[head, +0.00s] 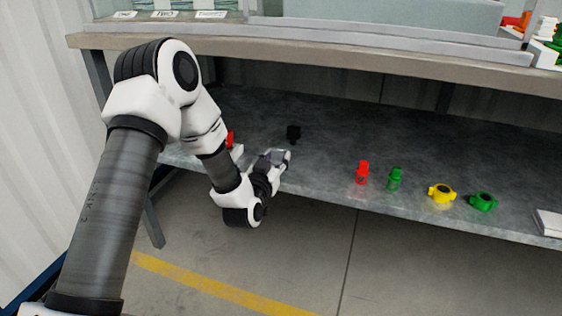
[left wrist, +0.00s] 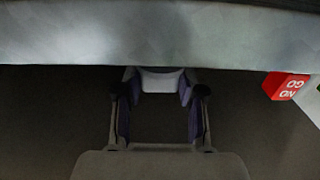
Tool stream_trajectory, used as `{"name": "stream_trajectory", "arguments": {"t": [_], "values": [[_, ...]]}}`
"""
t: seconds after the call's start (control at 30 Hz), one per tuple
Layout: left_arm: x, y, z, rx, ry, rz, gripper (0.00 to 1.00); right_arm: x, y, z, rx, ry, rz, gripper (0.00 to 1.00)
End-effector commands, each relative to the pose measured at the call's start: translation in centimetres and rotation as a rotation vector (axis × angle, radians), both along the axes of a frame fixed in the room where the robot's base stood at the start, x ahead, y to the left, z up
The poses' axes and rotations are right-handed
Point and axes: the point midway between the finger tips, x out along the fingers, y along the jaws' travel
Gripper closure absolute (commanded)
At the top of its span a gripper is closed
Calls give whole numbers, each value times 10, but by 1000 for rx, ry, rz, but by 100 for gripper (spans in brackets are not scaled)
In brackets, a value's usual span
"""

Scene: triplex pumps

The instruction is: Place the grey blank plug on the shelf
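My left gripper (head: 279,157) is low over the front part of the lower shelf (head: 325,186), near its left end. In the left wrist view its two fingers (left wrist: 160,88) stand apart with a pale grey piece, seemingly the grey blank plug (left wrist: 160,80), spanning the gap at the tips. The fingers appear shut on it. In the head view the plug is mostly hidden by the fingers, and I cannot tell whether it touches the shelf. My right gripper is in neither view.
A black fitting (head: 293,133) stands just behind the gripper. A red plug (head: 362,173), green plug (head: 395,179), yellow winged fitting (head: 441,194) and green winged fitting (head: 483,202) stand rightward. The upper bench (head: 330,57) overhangs.

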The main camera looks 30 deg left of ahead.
Motion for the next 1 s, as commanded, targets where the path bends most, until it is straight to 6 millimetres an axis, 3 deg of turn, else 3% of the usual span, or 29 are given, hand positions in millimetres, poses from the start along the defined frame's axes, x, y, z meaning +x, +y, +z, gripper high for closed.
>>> {"name": "stream_trajectory", "arguments": {"t": [0.27, 0.3, 0.33, 0.7, 0.87, 1.0], "values": [[-1, 0, -5, -1, 10, -1, 100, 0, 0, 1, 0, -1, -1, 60], [0, 0, -3, -2, 9, -1, 48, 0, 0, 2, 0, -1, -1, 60], [-1, 0, -3, -1, 10, -1, 37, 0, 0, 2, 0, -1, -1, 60], [-1, 0, 2, -2, 8, 0, 37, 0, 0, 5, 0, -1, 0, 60], [-26, -7, 4, -3, 13, -1, 37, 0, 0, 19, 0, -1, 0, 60], [-63, -16, 4, -4, 16, -1, 37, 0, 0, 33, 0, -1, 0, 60]]}}
